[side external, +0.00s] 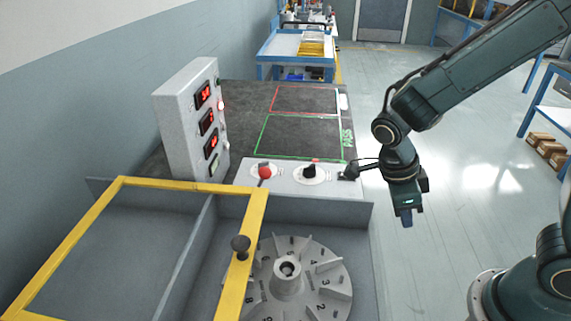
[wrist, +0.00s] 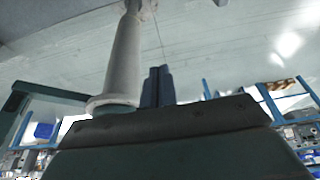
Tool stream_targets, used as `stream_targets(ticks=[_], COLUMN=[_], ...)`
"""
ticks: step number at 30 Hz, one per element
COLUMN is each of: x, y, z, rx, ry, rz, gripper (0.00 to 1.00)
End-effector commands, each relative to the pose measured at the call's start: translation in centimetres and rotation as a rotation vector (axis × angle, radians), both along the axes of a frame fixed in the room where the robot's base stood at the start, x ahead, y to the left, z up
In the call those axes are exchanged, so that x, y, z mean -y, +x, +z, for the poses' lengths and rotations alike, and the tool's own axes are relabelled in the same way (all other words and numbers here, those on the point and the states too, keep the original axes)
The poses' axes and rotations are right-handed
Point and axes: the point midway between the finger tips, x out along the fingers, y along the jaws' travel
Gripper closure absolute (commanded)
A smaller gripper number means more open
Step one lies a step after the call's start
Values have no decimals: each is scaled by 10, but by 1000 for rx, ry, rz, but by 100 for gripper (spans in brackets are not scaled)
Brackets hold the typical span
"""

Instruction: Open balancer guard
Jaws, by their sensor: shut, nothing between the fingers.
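The balancer guard (side external: 190,188) is a yellow-framed panel lying over the left part of the grey balancer housing. A black knob (side external: 241,246) stands on its right bar. The grey bladed rotor (side external: 318,268) shows uncovered to the right of that bar, with its left edge partly hidden by the bar. My gripper (side external: 406,221) hangs in the air pointing down, right of the housing and apart from the guard and knob. Its fingers are together and empty, and they also show in the wrist view (wrist: 157,86). Neither guard nor knob shows in the wrist view.
A control panel with a red knob (side external: 264,172) and a black switch (side external: 310,171) lies behind the rotor. A display box (side external: 190,120) with red digits stands at the left. Red and green marked areas (side external: 300,137) on the dark bench are empty. Open floor lies to the right.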

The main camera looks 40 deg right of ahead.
Motion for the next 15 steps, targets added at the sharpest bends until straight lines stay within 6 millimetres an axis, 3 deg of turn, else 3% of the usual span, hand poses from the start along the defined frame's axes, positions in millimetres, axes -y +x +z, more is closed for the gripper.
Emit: stream_targets(ticks=[15], x=[-13], y=[13], z=[59], rx=[5], ry=[1], rz=[1], gripper=[100])
